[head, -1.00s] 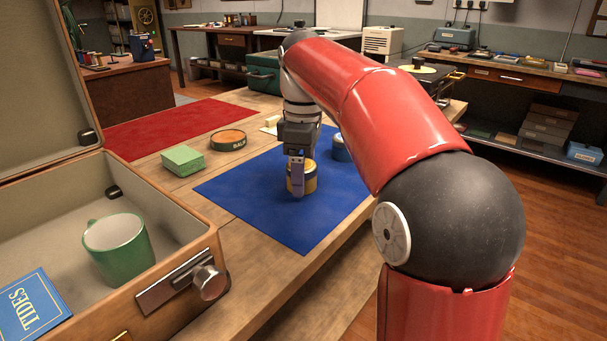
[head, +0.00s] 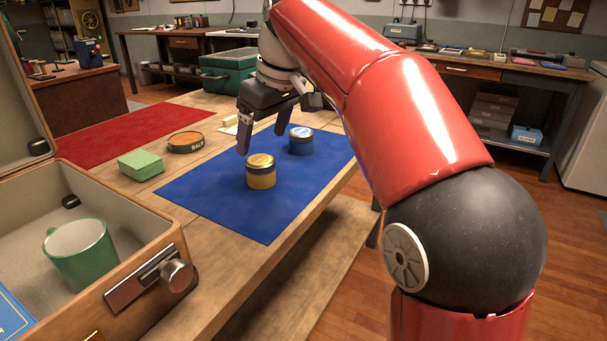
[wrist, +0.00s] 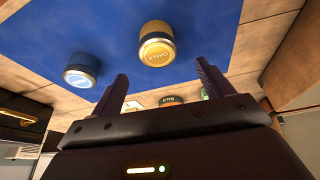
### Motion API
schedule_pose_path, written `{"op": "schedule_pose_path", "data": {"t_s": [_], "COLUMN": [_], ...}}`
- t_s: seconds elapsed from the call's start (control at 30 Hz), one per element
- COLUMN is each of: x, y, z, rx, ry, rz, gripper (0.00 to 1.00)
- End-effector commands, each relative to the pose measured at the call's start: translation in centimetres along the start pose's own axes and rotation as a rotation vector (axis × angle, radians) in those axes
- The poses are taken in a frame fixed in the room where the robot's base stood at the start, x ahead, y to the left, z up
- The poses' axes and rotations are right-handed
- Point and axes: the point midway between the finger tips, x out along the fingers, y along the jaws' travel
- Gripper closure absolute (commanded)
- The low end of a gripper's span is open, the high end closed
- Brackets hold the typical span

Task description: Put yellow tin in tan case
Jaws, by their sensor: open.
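The yellow tin (head: 261,172) stands upright on the blue mat (head: 215,205); its "CHALK" lid faces the wrist view (wrist: 157,54). My gripper (head: 263,137) is open and empty, raised above and behind the tin in the head view, apart from it. In the wrist view the tin shows beyond and between my two spread fingers (wrist: 163,70). The tan case (head: 130,265) stands open at the left of the head view, lid raised. A green mug (head: 80,255) and part of a blue book (head: 12,318) are inside it.
A blue tin (head: 300,141) stands on the mat behind and right of the yellow one. A green block (head: 141,165) and a round orange-topped tin (head: 186,142) lie between mat and red cloth (head: 125,133). A green toolbox (head: 228,75) stands at the back.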

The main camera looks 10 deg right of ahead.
Motion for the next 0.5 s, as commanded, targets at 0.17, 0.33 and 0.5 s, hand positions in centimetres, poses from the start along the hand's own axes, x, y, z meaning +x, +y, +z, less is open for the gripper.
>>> {"op": "schedule_pose_path", "data": {"t_s": [0.17,0.33,0.5], "x": [0.6,2.6,4.8], "y": [0.0,0.0,0.1], "z": [0.2,0.1,0.8], "rx": [0.069,0.066,0.064], "ry": [0.040,0.038,0.037], "rz": [0.002,0.001,0.002], "gripper": [0.21,0.21,0.21]}}
